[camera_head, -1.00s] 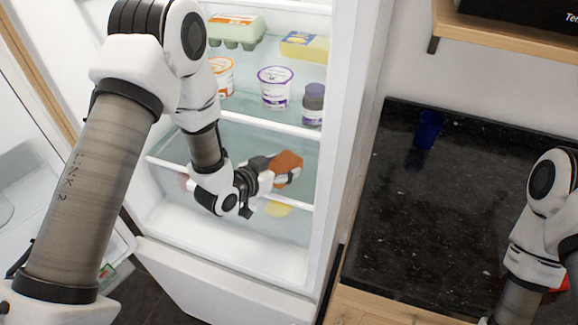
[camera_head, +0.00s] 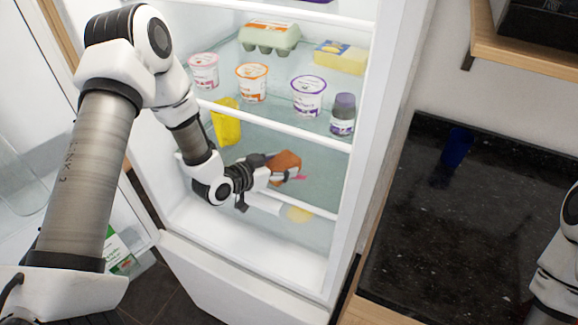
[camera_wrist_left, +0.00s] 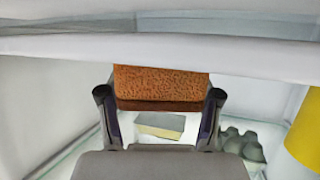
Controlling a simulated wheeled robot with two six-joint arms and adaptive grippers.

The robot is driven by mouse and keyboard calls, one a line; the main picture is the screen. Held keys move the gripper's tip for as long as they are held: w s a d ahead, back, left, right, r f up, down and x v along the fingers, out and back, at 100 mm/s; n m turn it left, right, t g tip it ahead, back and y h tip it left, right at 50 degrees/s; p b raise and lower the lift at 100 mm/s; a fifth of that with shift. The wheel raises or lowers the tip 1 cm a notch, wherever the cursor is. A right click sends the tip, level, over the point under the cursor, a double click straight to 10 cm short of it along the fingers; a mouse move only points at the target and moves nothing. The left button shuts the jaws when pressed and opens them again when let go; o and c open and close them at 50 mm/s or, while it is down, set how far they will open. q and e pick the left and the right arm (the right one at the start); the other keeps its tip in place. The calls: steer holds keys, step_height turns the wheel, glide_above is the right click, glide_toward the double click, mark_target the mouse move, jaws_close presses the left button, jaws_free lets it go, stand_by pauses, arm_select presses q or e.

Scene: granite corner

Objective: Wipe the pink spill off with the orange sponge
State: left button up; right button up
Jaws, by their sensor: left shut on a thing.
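The orange sponge (camera_head: 287,162) is in my left gripper (camera_head: 271,173), inside the open fridge, over the glass shelf (camera_head: 318,165) below the yogurt cups. In the left wrist view the sponge (camera_wrist_left: 160,82) sits between the two fingers of the gripper (camera_wrist_left: 160,96), which are shut on its sides. A small bit of the pink spill (camera_head: 299,178) shows at the sponge's lower right edge. The sponge and gripper may hide more of it. I cannot tell whether the sponge touches the glass. Only part of my right arm shows at the right edge; its gripper is out of view.
A yellow cup (camera_head: 227,122) stands left of the sponge. White shelf edges and the fridge wall (camera_head: 362,150) bound the space. A blue cup (camera_head: 457,147) stands on the dark counter.

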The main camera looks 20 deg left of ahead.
mark_target(312, 185)
arm_select(q)
steer(key=shift+a+p, duration=0.4)
steer(key=shift+a, duration=1.3)
steer(key=shift+d+f+b, duration=0.25)
steer(key=shift+d+b, duration=0.3)
steer(key=shift+d, duration=0.85)
steer(key=shift+s+d+b, duration=0.15)
steer(key=shift+d+b, duration=0.6)
steer(key=shift+d, duration=0.7)
steer(key=shift+d+r, duration=0.15)
steer(key=shift+d, duration=0.35)
steer(key=shift+d+b, duration=0.35)
steer(key=shift+d, duration=0.2)
steer(key=shift+d+r, duration=0.1)
steer(key=shift+d, duration=0.85)
steer(key=shift+d+b, duration=0.45)
steer(key=shift+d, duration=1)
